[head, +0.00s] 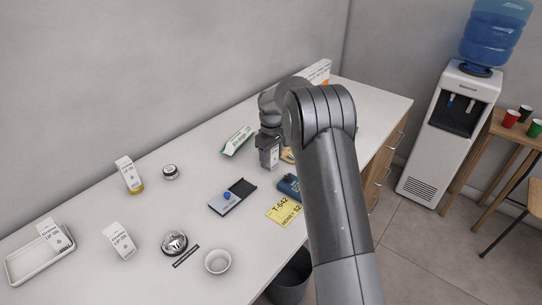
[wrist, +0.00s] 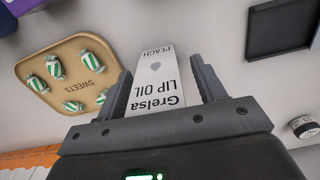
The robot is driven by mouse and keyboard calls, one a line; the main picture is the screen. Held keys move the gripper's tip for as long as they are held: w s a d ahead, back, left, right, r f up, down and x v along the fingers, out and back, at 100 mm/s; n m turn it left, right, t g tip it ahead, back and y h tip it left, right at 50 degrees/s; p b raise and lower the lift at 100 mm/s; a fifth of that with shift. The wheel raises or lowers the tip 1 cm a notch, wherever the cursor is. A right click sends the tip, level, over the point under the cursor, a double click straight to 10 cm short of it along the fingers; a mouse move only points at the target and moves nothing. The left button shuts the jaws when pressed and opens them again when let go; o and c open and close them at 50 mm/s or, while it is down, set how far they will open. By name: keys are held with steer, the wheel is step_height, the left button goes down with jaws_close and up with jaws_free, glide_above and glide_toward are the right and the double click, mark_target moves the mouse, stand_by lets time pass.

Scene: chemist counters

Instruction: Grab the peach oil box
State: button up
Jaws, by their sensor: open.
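In the wrist view the peach lip oil box (wrist: 157,82), white with "LIP OIL" and "PEACH" lettering upside down, lies between the two fingers of my gripper (wrist: 160,70). The fingers are open, one on each side of the box. I cannot tell whether either finger touches it. In the head view my gripper (head: 269,154) is low over the counter, right of the green and white box, and a pale box face (head: 274,157) shows at its fingers. My arm hides part of that area.
A tan sweets tray (wrist: 30,72) is beside the gripper.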

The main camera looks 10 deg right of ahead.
steer(key=shift+c, duration=0.2)
steer(key=c, duration=1)
